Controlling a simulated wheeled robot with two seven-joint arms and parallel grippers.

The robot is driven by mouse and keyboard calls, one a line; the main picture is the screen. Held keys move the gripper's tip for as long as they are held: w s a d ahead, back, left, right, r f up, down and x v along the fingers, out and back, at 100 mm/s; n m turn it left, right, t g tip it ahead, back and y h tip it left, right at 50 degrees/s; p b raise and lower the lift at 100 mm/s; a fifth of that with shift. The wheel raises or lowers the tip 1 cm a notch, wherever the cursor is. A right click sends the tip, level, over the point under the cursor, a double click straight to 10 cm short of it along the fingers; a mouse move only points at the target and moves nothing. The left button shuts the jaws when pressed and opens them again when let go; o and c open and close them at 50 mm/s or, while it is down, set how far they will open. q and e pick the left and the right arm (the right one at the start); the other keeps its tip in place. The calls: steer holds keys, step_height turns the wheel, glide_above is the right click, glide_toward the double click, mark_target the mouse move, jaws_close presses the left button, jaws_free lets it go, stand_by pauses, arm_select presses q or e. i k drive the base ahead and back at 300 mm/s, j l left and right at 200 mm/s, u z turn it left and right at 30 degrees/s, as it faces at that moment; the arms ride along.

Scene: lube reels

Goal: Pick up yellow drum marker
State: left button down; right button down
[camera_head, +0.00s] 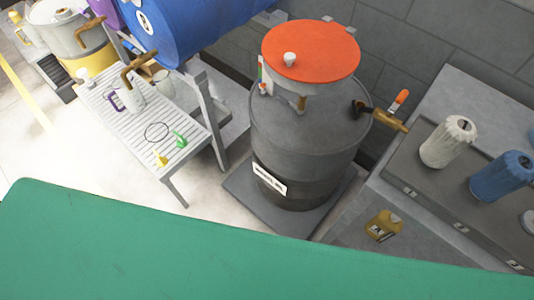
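A small yellow piece (160,158), which looks like the yellow drum marker, sits near the front edge of the slatted table (125,135) at left. A similar green piece (180,140) stands just to its right. A thin dark ring (157,132) lies behind them. The yellow piece is too small for me to make out its exact shape. Neither of my grippers is in view.
A grey drum (300,130) with an orange lid (310,50) stands in the middle. A blue drum (190,30) lies on a rack behind the slatted table. A grey bench at right holds a white canister (447,142) and a blue canister (500,178). A flat green surface (200,255) fills the bottom.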

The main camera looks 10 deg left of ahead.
mark_target(162, 162)
steer(key=j+u, duration=0.1)
steer(key=u, duration=1.4)
steer(key=i+j+z, duration=0.15)
steer(key=j+z, duration=0.25)
steer(key=i+j+z, duration=0.1)
steer(key=j+z, duration=0.7)
steer(key=j, duration=0.1)
